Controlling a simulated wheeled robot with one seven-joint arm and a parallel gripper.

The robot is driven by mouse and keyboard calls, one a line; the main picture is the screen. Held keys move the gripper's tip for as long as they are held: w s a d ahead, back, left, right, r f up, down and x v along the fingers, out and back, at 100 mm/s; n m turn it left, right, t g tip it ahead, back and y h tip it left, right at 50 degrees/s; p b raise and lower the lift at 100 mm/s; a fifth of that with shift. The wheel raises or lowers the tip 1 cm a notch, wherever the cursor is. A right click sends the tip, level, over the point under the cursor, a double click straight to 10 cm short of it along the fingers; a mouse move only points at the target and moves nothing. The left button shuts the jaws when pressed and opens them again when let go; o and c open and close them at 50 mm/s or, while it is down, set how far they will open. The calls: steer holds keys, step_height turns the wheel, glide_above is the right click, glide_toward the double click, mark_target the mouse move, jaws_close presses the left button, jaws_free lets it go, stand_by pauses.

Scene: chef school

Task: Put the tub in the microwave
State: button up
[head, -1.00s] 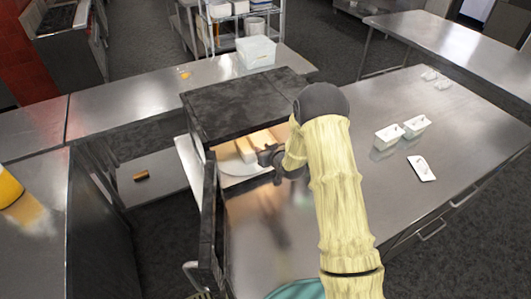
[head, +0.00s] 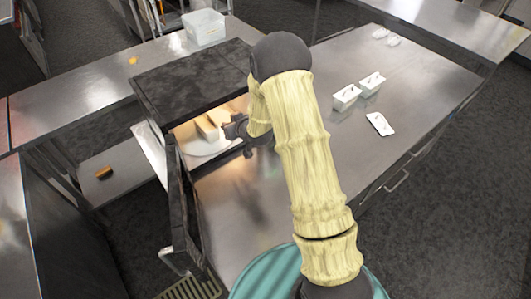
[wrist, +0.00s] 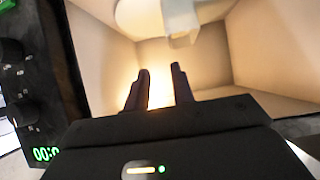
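The microwave (head: 185,85) is a dark box on the counter, its door (head: 183,205) swung open on the left. A pale, light-coloured tub (head: 207,128) appears to sit inside on a round white plate (head: 188,146). In the wrist view, the tub (wrist: 182,18) is at the top, over part of the plate (wrist: 136,14). My gripper (head: 228,128) is at the microwave's opening, right beside the tub in the head view. In the wrist view, my gripper (wrist: 160,72) has its fingers apart with nothing between them. The tub is apart from the fingertips there.
Two small white containers (head: 346,98) (head: 372,84) and a flat white item (head: 380,124) lie on the counter (head: 330,165) to the right. A clear bin (head: 204,28) stands behind the microwave.

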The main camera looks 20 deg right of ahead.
steer(key=s+d+r+m+g+h, duration=0.1)
steer(key=s+r, duration=0.3)
steer(key=s, duration=0.6)
steer(key=s+d+r+m+g+h, duration=0.1)
steer(key=s+d+r+g, duration=0.3)
steer(key=s, duration=0.7)
steer(key=s+d+r+m+g+h, duration=0.1)
steer(key=s+d+r+g+h, duration=0.1)
steer(key=s, duration=0.8)
step_height(320, 180, up, 2)
steer(key=shift+s+d+m+g, duration=0.3)
steer(key=shift+d+m+g, duration=0.1)
steer(key=shift+d+g, duration=0.3)
steer(key=shift+a+f+b, duration=0.1)
steer(key=shift+f+b, duration=0.7)
